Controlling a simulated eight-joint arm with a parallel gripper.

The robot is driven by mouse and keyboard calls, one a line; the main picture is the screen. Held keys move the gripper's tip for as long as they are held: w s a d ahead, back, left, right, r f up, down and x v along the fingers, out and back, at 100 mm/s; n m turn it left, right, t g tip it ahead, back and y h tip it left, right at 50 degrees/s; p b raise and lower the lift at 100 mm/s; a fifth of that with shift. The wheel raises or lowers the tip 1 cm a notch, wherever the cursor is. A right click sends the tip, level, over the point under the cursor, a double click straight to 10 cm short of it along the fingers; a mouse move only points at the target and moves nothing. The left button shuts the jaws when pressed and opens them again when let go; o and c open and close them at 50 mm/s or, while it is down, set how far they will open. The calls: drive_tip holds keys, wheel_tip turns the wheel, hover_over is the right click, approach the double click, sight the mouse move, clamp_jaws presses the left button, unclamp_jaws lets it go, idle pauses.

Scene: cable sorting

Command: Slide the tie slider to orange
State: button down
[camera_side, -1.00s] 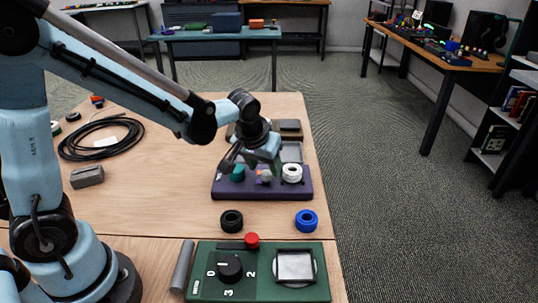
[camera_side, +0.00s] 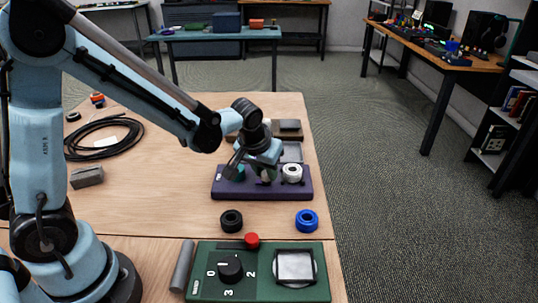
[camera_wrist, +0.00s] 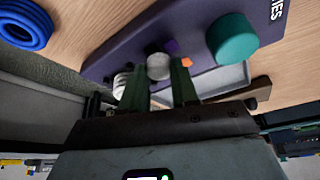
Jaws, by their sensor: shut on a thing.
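The purple tie unit (camera_side: 285,193) lies on the wooden table; its lettering "TIES" shows in the wrist view, where its purple top (camera_wrist: 195,28) fills the middle. A pale grey slider knob (camera_wrist: 159,67) stands on it, with an orange mark (camera_wrist: 187,63) just right of it and a purple mark (camera_wrist: 172,46) just above. My gripper (camera_wrist: 160,82) has its green fingers on both sides of this knob and is shut on it. In the side view my gripper (camera_side: 263,172) is low over the unit and mostly hides the knob.
A teal round knob (camera_wrist: 233,38) and a white coil (camera_side: 292,172) stand on the unit, either side of my gripper. Black (camera_side: 231,220) and blue (camera_side: 306,219) rings lie in front. A green box with a dial (camera_side: 230,267) is nearer. Black cable (camera_side: 104,137) lies left.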

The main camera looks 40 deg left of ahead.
sight(257, 183)
drive_tip(key=shift+w+a, duration=1.5)
drive_tip(key=c, duration=0.8)
unclamp_jaws()
drive_tip(key=shift+c, duration=0.2)
drive_tip(key=shift+s+d+r, duration=0.1)
drive_tip(key=shift+r, duration=0.05)
drive_tip(key=v, duration=1.1)
drive_tip(key=shift+s+r, duration=0.2)
drive_tip(key=shift+r, duration=0.15)
drive_tip(key=s+d+f+m+t+h, duration=0.1)
drive_tip(key=s+m+t, duration=0.2)
drive_tip(key=s, duration=0.8)
drive_tip(key=shift+s+d+f+m, duration=0.25)
drive_tip(key=shift+s+f+m, duration=0.05)
drive_tip(key=shift+s+m, duration=0.1)
